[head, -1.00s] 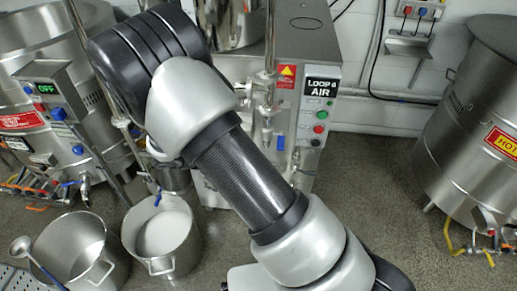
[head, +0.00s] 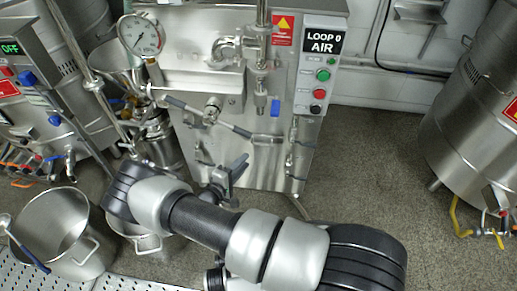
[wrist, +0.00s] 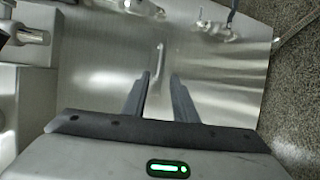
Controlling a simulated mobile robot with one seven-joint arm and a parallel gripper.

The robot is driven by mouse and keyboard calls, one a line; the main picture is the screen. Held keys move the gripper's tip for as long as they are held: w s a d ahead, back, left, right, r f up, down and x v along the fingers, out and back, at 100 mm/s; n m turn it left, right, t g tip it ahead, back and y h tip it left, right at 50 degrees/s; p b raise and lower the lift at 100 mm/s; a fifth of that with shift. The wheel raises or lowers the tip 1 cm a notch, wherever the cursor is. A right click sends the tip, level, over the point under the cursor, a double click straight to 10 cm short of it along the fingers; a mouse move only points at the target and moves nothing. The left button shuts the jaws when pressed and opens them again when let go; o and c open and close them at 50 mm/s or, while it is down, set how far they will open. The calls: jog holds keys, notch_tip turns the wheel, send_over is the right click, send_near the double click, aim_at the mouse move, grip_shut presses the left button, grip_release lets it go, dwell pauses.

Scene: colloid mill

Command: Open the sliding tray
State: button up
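A steel cabinet (head: 307,128) stands in front of me in the head view. No part of it is clearly recognisable as a sliding tray. In the wrist view a flat brushed steel face (wrist: 100,80) fills the middle, with a small upright bar handle (wrist: 159,60) on it. My gripper (wrist: 160,76) is open and empty, with its two fingers pointing at the face on either side of the handle's line. The handle shows just beyond the fingertips, and the remaining gap is hard to judge. In the head view my gripper is low in front of the cabinet.
A pressure gauge (head: 141,35), a T-handled valve (head: 212,109) and pipes are on the cabinet's left and front. A control panel (head: 318,70) is at its right. Steel pots (head: 62,225) stand lower left. A large vessel (head: 470,120) stands right, with free floor (head: 375,170) between.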

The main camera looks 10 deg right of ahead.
jog(key=b+x, duration=0.2)
jog(key=x, duration=0.9)
jog(key=shift+w+d, duration=0.15)
jog(key=shift+d, duration=0.05)
jog(key=shift+f, duration=0.1)
grip_shut()
dwell(0.8)
